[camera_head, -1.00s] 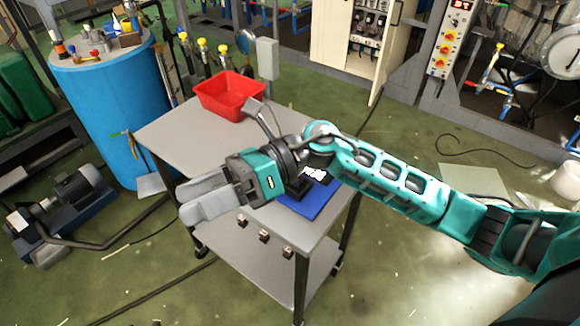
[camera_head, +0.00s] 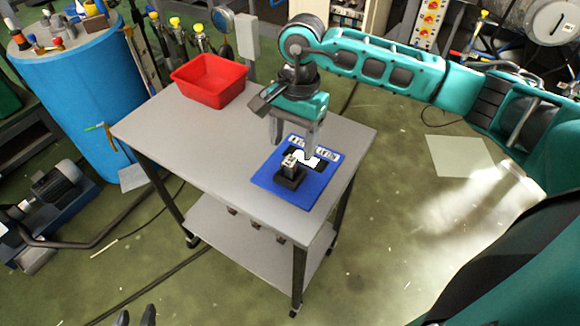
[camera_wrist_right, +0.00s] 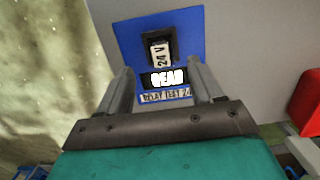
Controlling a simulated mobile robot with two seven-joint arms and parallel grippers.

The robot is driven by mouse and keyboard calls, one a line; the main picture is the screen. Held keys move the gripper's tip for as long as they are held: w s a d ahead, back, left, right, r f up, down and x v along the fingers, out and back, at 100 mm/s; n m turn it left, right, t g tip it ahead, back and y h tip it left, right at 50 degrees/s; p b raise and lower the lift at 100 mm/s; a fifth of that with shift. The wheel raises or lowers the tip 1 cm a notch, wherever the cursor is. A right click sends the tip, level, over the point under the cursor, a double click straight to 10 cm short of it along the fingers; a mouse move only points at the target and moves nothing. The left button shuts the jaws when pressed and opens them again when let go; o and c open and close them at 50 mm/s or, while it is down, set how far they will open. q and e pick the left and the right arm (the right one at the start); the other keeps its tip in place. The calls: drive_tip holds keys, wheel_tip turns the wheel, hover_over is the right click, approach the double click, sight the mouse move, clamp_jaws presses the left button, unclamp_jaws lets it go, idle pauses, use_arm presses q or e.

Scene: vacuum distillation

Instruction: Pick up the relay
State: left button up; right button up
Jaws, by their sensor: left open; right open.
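The relay (camera_head: 289,161) is a small light block, upright in a black socket on the blue test board (camera_head: 318,188) at the table's front right. In the right wrist view the relay (camera_wrist_right: 161,53) shows "24 V" on its face. My right gripper (camera_head: 292,148) points down, open and empty, above the back part of the board. In the right wrist view its fingers (camera_wrist_right: 160,71) stand to either side of the "DEAD" display, with the relay just beyond. My left gripper (camera_head: 136,318) shows only as dark fingertips at the bottom edge, open and away from the table.
A red bin (camera_head: 209,80) stands at the back left of the grey table (camera_head: 200,145). The tabletop between bin and board is clear. A blue drum (camera_head: 85,110) stands left of the table. The board carries a "DEAD" display (camera_wrist_right: 166,78) and a printed label.

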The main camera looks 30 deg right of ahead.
sight(290, 161)
drive_tip(key=shift+s+a+f, duration=0.1)
drive_tip(key=shift+a+f, duration=0.05)
drive_tip(key=shift+f, duration=0.9)
drive_tip(key=shift+a+f, duration=0.15)
drive_tip(key=shift+f, duration=0.9)
drive_tip(key=shift+s+a+f, duration=0.1)
drive_tip(key=shift+a+f, duration=0.05)
drive_tip(key=shift+f, duration=0.9)
drive_tip(key=shift+c, duration=0.3)
drive_tip(key=c, duration=1.1)
drive_tip(key=shift+r, duration=0.1)
wheel_tip(290, 161, up, 20)
drive_tip(key=shift+p, duration=0.35)
